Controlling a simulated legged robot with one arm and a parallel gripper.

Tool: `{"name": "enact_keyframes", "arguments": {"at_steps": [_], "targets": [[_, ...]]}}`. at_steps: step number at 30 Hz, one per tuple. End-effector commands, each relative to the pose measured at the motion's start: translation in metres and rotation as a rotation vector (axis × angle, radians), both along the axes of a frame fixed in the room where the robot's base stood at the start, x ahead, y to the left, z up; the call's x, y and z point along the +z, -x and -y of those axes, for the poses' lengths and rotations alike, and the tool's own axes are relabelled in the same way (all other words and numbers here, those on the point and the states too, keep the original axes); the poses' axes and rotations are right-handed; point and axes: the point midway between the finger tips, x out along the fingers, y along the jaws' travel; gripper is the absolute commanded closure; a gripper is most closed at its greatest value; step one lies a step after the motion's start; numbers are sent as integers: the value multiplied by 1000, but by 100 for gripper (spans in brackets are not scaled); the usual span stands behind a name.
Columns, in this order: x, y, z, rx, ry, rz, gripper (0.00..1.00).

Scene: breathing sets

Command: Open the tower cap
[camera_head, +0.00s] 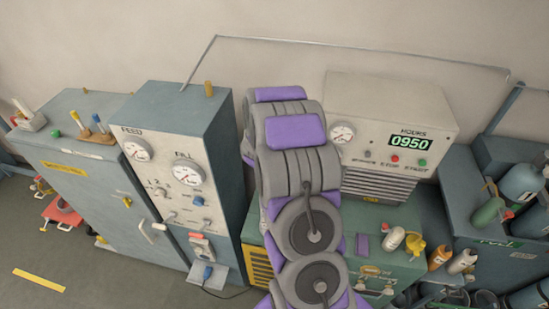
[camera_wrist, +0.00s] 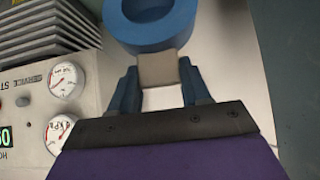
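In the wrist view a blue ring-shaped cap (camera_wrist: 150,22) with a dark hollow centre sits at the top, partly cut off by the frame. A beige tab (camera_wrist: 159,70) stands out from its near side. My gripper (camera_wrist: 160,80) has its two blue fingers apart, one on each side of the tab. The fingertips are very close to the tab's sides; whether they touch or press on it I cannot tell. In the head view my purple and grey arm (camera_head: 297,145) hides the cap and my gripper.
A beige unit (camera_head: 392,115) reading 0950 stands behind my arm; its panel (camera_wrist: 50,95) is at the left in the wrist view. A blue-grey cabinet with gauges (camera_head: 165,165) stands left of my arm. Bottles and cylinders (camera_head: 490,212) crowd the right.

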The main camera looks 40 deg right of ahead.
Motion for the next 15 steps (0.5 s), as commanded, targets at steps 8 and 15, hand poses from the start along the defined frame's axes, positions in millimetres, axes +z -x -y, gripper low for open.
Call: {"name": "enact_keyframes", "arguments": {"at_steps": [8, 15], "targets": [[-19, 10, -8, 1, -35, -36, 28], [7, 20, -23, 3, -16, -20, 28]]}}
